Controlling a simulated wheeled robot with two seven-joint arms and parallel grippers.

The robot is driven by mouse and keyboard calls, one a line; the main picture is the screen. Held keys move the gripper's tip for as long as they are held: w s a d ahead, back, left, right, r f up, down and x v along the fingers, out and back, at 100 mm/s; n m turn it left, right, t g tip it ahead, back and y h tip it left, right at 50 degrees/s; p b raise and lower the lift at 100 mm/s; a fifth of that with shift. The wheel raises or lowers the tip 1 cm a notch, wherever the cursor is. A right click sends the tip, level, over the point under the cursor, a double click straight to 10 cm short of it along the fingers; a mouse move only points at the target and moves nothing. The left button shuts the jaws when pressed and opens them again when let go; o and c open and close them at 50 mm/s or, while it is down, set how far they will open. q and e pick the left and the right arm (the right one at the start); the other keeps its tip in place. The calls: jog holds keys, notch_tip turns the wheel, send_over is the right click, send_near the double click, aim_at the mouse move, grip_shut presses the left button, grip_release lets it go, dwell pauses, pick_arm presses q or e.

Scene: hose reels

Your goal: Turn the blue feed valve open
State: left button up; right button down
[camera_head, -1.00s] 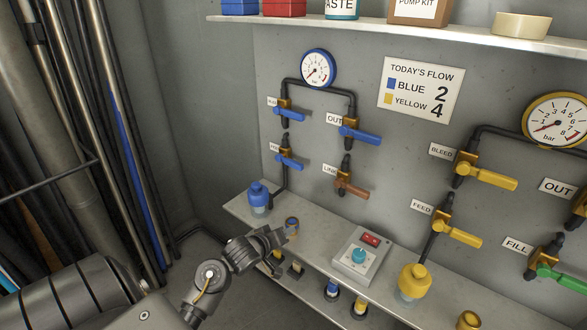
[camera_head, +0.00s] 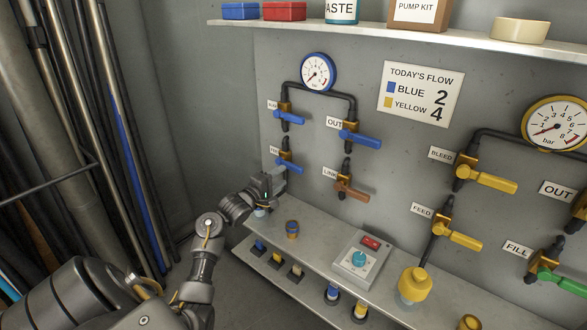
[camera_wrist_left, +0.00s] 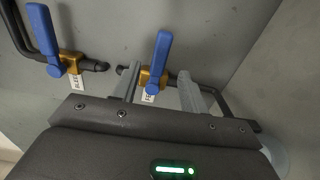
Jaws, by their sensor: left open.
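The blue feed valve (camera_head: 290,166) is the lower blue valve at the left of the wall panel. Its handle points right and slightly down, across its vertical pipe. In the left wrist view the feed valve (camera_wrist_left: 158,58) has its handle pointing up the picture, with a brass body and a partly covered label below. My left gripper (camera_head: 276,180) is just below and in front of this valve. In the left wrist view its open fingers (camera_wrist_left: 158,78) stand either side of the brass body, with no clear grip on the handle. My right gripper is not in view.
The blue bleed valve (camera_head: 289,115) sits above, and the blue out valve (camera_head: 361,138) and brown link valve (camera_head: 352,190) sit to the right. Below runs a narrow shelf (camera_head: 320,243) with a control box (camera_head: 362,257). A blue-rimmed gauge (camera_head: 318,72) is above.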

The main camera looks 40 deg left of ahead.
aim_at(292, 169)
pick_arm(q)
jog(key=w, duration=0.7)
jog(key=shift+a, duration=0.15)
jog(key=shift+w, duration=0.5)
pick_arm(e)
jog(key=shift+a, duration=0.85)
pick_arm(q)
grip_shut()
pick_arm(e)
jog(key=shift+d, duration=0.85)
